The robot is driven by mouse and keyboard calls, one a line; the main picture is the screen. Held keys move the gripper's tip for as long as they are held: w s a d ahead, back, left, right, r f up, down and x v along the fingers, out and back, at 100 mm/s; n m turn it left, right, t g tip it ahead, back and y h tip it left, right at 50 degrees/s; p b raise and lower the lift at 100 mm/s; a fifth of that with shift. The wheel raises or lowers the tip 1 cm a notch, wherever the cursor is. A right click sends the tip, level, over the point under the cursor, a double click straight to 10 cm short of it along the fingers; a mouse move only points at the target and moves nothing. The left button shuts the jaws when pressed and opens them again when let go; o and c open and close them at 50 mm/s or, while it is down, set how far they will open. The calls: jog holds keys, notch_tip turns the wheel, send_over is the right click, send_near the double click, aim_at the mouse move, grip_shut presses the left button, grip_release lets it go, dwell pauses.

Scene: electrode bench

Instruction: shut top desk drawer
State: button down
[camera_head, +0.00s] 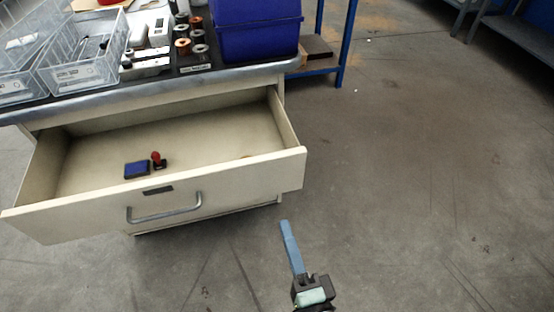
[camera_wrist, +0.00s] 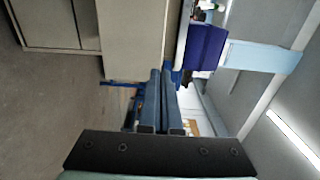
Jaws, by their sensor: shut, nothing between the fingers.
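The top desk drawer (camera_head: 90,215) is pulled far out of the cream desk in the head view. Its front carries a grey bar handle (camera_head: 165,212) and a dark label plate. Inside lie a blue pad (camera_head: 137,169) and a red-handled stamp (camera_head: 157,159). My gripper (camera_head: 284,224) is in front of the drawer's right end, apart from it, over the floor. Its blue fingers are shut and empty. In the wrist view my gripper (camera_wrist: 162,72) points towards a cream panel (camera_wrist: 132,40); I cannot tell which part of the desk this is.
The desk top (camera_head: 150,84) holds clear bins (camera_head: 80,62), several spools and a blue crate (camera_head: 257,30). A blue-framed shelf (camera_head: 347,40) stands behind the desk. The concrete floor (camera_head: 420,170) at the right is clear.

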aim_at(263, 163)
jog(key=x, duration=1.3)
jog(key=shift+w+a, duration=0.25)
jog(key=shift+w, duration=0.05)
